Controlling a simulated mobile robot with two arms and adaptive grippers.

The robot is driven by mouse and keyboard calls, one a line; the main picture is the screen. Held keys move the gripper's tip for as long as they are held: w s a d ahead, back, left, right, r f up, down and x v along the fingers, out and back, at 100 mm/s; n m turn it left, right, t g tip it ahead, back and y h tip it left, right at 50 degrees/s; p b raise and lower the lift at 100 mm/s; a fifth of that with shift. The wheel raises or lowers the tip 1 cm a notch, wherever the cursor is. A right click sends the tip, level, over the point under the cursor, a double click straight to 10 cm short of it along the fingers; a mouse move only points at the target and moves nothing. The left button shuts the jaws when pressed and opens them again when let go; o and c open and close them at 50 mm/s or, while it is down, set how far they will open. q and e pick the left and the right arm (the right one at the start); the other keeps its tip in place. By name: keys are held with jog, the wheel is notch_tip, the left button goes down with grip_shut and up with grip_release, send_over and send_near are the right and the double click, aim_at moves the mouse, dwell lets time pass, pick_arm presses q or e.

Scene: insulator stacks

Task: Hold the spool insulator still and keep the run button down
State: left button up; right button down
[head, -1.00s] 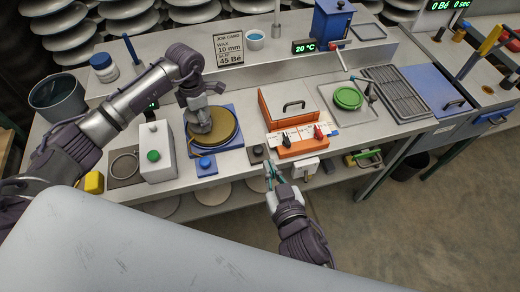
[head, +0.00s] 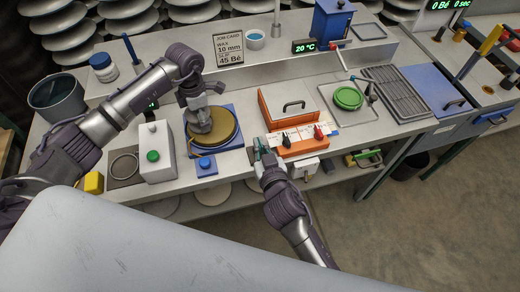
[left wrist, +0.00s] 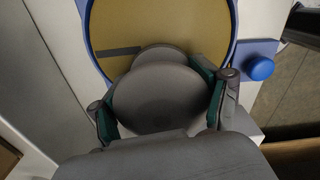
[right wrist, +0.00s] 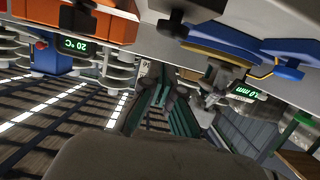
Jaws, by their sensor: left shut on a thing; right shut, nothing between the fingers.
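The grey spool insulator (head: 203,127) stands on the ochre round plate (head: 224,133) with its blue base. My left gripper (head: 197,106) is shut on it from above; the left wrist view shows the fingers on both sides of the grey body (left wrist: 165,100). A blue button (head: 204,163) sits on a blue pad in front of the plate, uncovered. My right gripper (head: 262,149) is shut and empty over a small black button, which it hides in the head view. That black button (right wrist: 172,27) shows in the right wrist view, seemingly apart from the fingertips (right wrist: 163,85). I cannot tell which button is run.
The orange holder (head: 300,144) with black and red knobs stands close right of my right gripper. A grey box with a green button (head: 153,155) stands left of the plate. A green disc (head: 348,98) lies further right.

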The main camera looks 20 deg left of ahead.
pick_arm(q)
jog(key=shift+s+r, duration=0.1)
pick_arm(e)
notch_tip(320, 180, down, 2)
jog(key=shift+s+d+f, duration=0.1)
jog(key=shift+f, duration=0.1)
